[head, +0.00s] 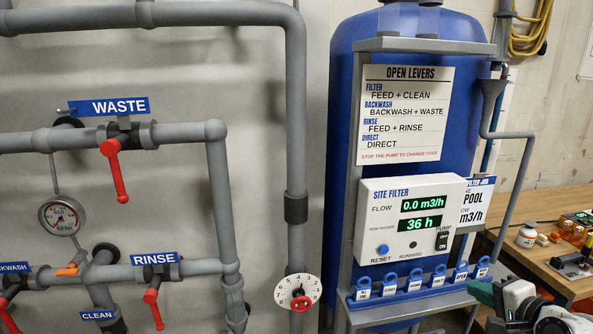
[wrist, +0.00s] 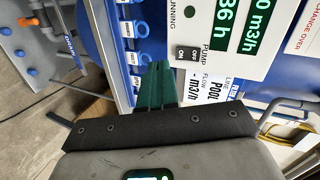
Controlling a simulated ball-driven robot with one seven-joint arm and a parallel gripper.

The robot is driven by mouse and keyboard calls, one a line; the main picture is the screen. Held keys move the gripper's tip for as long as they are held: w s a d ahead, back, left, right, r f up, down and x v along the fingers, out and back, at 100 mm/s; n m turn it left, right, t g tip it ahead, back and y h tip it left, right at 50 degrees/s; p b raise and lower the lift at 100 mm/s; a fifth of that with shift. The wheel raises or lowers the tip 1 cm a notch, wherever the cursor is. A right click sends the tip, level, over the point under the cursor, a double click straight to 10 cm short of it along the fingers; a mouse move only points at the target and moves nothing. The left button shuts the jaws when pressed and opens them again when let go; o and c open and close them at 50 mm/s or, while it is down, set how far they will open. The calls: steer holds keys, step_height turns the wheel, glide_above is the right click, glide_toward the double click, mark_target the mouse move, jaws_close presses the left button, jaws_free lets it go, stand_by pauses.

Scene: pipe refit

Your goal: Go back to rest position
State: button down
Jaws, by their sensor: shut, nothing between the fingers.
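My gripper (head: 484,294) shows at the lower right of the head view, in front of the lower part of the blue tank stand. In the wrist view its green fingers (wrist: 156,84) are together and empty. They point towards the site filter box (wrist: 210,30), near its pump switch (wrist: 187,54). I cannot tell how far they are from it. In the head view the white box (head: 412,215) reads 0.0 m3/h and 36 h.
Grey pipes with red levers, WASTE (head: 117,172) and RINSE (head: 152,305), stand at the left. A white numbered dial (head: 298,292) is at the bottom middle. A wooden bench (head: 520,238) with small items is at the right.

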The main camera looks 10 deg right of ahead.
steer(key=s+a+f+n+g, duration=0.65)
steer(key=s+a+f, duration=0.65)
steer(key=f, duration=0.3)
steer(key=s+a+f+n+g, duration=0.1)
steer(key=s+f+n+g, duration=0.2)
steer(key=s, duration=0.8)
steer(key=s+a+f+n+g+h, duration=0.1)
steer(key=s+a+f+n+g, duration=0.1)
steer(key=s, duration=0.8)
step_height(320, 180, down, 2)
steer(key=n+g, duration=0.1)
steer(key=n, duration=0.2)
steer(key=shift+s+a+n, duration=0.15)
steer(key=shift+s+n, duration=0.2)
